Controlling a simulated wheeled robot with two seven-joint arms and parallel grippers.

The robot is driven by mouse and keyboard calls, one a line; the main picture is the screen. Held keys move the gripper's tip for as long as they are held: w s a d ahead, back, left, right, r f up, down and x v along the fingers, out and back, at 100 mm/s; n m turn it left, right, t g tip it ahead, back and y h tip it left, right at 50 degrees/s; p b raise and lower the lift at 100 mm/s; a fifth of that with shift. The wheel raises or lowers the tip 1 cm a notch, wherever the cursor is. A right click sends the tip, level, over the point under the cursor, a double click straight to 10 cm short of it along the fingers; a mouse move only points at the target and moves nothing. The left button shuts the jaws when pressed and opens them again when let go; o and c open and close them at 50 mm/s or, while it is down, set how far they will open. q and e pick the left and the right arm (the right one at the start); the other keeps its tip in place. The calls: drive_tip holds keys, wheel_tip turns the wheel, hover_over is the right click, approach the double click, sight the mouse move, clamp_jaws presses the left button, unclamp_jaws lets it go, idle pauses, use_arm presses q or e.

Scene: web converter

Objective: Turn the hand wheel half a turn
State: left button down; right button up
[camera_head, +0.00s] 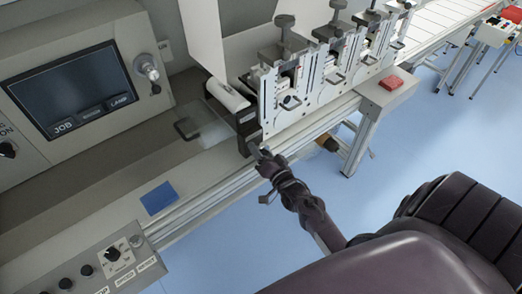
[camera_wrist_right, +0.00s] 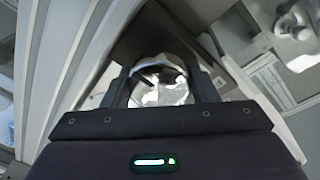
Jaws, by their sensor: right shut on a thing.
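My right gripper (camera_head: 263,155) is at the front edge of the machine, just below the row of stations. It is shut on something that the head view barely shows. In the right wrist view, a pale, rounded metallic part, seemingly the hand wheel (camera_wrist_right: 165,88), sits between the two dark fingers of my right gripper (camera_wrist_right: 165,80). Its rim and spokes cannot be made out clearly, and its turn angle cannot be told. My left gripper is in neither view.
Upright stations with black knobs (camera_head: 284,22) stand above the grip. A screen panel (camera_head: 75,88) is at the left, with a control box (camera_head: 112,255) below it. The blue floor (camera_head: 230,245) is open in front.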

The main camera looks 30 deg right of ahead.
drive_tip(key=shift+f, duration=0.1)
drive_tip(key=o, duration=1)
drive_tip(key=shift+c, duration=0.2)
drive_tip(key=shift+s, duration=0.5)
drive_tip(key=s+b, duration=0.2)
drive_tip(key=s, duration=0.4)
drive_tip(key=shift+s+a, duration=0.25)
drive_tip(key=shift+s, duration=0.15)
